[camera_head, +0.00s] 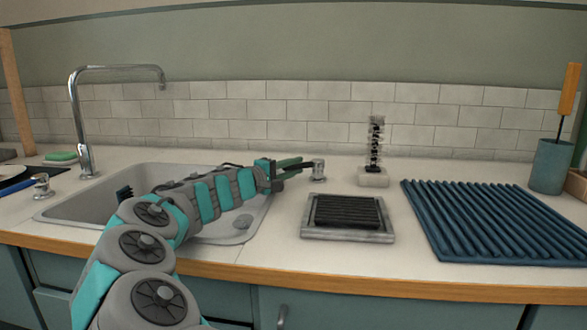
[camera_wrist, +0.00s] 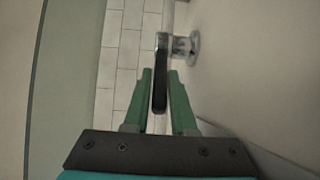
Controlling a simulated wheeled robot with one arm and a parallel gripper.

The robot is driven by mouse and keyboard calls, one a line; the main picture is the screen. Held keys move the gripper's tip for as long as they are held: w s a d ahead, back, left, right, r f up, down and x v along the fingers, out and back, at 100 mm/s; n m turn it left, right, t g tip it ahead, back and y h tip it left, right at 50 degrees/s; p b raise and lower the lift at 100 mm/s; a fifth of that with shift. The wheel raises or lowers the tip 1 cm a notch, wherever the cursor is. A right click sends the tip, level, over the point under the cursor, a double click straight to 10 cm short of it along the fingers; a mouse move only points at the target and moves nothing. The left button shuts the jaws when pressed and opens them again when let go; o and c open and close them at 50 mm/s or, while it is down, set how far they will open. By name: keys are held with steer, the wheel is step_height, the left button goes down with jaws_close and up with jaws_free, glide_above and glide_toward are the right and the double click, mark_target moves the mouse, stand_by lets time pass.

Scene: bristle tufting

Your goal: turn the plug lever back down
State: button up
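The plug lever (camera_head: 307,165) is a short dark handle on a round metal post (camera_head: 318,171), on the counter right of the sink. In the head view it points left from the post, roughly level. In the wrist view the dark lever (camera_wrist: 160,88) runs from the metal post (camera_wrist: 184,46) back between my fingers. My gripper (camera_head: 298,164) has green fingers, also seen in the wrist view (camera_wrist: 160,73). They are open, one on each side of the lever, with a visible gap to it on both sides.
The sink (camera_head: 90,205) lies under my arm, with a chrome faucet (camera_head: 84,120) behind it. A similar metal fitting (camera_head: 41,186) stands at the left. A grey ridged tray (camera_head: 310,232), a bristle brush (camera_head: 376,140) and a blue ribbed mat (camera_head: 500,222) are to the right.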

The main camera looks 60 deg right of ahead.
steer(key=o, duration=0.4)
steer(key=shift+c, duration=0.2)
steer(key=shift+a, duration=0.15)
steer(key=shift+v, duration=3.8)
